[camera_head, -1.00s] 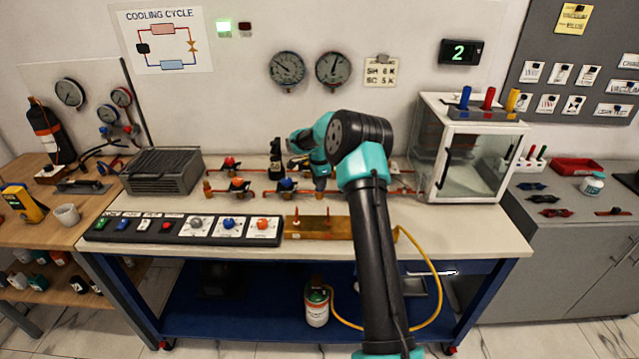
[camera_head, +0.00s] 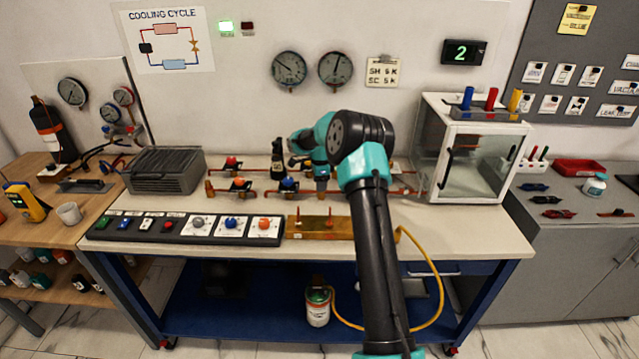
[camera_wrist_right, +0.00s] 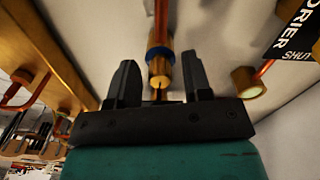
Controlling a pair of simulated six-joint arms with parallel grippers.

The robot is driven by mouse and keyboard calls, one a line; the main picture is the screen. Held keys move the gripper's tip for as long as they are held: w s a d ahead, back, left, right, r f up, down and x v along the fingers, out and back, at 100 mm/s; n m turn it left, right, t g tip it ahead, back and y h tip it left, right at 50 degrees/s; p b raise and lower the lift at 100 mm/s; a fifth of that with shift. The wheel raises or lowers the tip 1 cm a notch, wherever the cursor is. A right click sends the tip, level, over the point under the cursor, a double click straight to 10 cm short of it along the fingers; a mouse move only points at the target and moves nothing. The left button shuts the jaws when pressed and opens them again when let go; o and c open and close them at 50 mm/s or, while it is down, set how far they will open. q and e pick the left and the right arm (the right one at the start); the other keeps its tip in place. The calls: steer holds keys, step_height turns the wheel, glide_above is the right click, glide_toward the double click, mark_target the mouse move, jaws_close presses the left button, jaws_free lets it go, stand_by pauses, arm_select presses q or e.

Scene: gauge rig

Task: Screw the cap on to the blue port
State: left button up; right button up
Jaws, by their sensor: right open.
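A brass fitting with a blue ring, which looks like the blue port (camera_wrist_right: 161,56), stands ahead of my right gripper (camera_wrist_right: 158,66) in the right wrist view. The two black fingers are apart, one on each side of the fitting's near end, and do not close on it. A slotted brass piece (camera_wrist_right: 160,77) shows at that end. I cannot tell whether it is the cap. In the head view the blue-ringed fitting (camera_head: 321,180) shows just below the end of my right arm, which partly hides this area. My left gripper is not in view.
Copper pipes with a red-knobbed valve (camera_head: 234,162) and a blue-knobbed valve (camera_head: 288,184) lie left of the fitting. A black cylinder (camera_head: 277,164) stands close by. A brass bar (camera_head: 312,228) lies in front. A glass-fronted box (camera_head: 475,160) stands at the right.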

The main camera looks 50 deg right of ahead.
steer(key=o, duration=0.4)
step_height(320, 180, up, 18)
steer(key=shift+f, duration=0.25)
stand_by(0.4)
steer(key=shift+f, duration=0.1)
stand_by(0.3)
